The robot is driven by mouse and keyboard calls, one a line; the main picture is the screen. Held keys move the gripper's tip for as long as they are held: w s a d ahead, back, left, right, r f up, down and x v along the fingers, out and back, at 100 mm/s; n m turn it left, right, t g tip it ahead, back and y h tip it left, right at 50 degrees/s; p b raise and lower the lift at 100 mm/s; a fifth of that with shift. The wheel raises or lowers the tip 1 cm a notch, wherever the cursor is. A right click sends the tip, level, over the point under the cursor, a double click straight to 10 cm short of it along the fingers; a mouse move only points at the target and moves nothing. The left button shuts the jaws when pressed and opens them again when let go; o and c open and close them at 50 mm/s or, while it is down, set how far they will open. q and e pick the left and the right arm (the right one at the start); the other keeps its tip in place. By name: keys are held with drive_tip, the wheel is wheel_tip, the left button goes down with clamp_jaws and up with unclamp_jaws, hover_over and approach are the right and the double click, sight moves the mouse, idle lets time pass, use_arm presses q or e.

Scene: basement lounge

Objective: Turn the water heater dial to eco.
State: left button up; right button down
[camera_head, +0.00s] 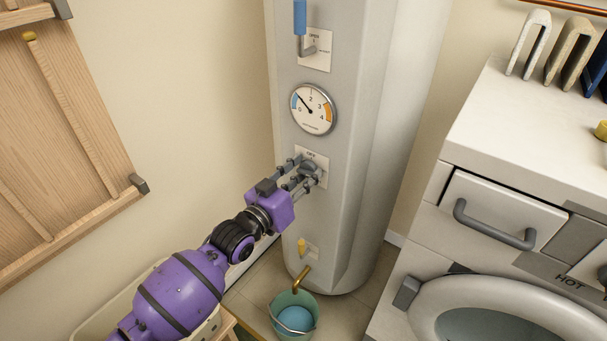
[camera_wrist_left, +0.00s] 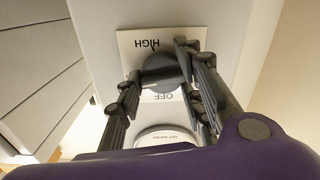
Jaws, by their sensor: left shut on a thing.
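The water heater (camera_head: 342,222) is a tall pale cylinder with a flat front. Its grey dial (camera_head: 310,171) sits on a small white plate (camera_head: 323,160) below a round gauge. In the left wrist view the dial (camera_wrist_left: 160,72) shows between my fingers, with OFF and HIGH upside down on the plate (camera_wrist_left: 128,42). No eco label is readable; part of the plate is hidden by the dial and fingers. The dial's pointing direction is unclear. My left gripper (camera_head: 307,175), on a purple arm, is shut on the dial. My right gripper is not in view.
The gauge (camera_head: 313,109) and a blue-handled lever (camera_head: 300,18) are above the dial. A brass spout (camera_head: 301,278) is below, over a green bucket (camera_head: 281,301). A wooden panel (camera_head: 75,130) hangs left. A white cabinet (camera_head: 485,200) and a basin (camera_head: 435,300) stand right.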

use_arm(q)
drive_tip(key=shift+s+d+r, duration=0.1)
drive_tip(key=shift+d+r, duration=0.2)
drive_tip(key=o, duration=1)
drive_tip(key=shift+f, duration=0.1)
drive_tip(key=shift+a+f, duration=0.1)
drive_tip(key=v, duration=1.2)
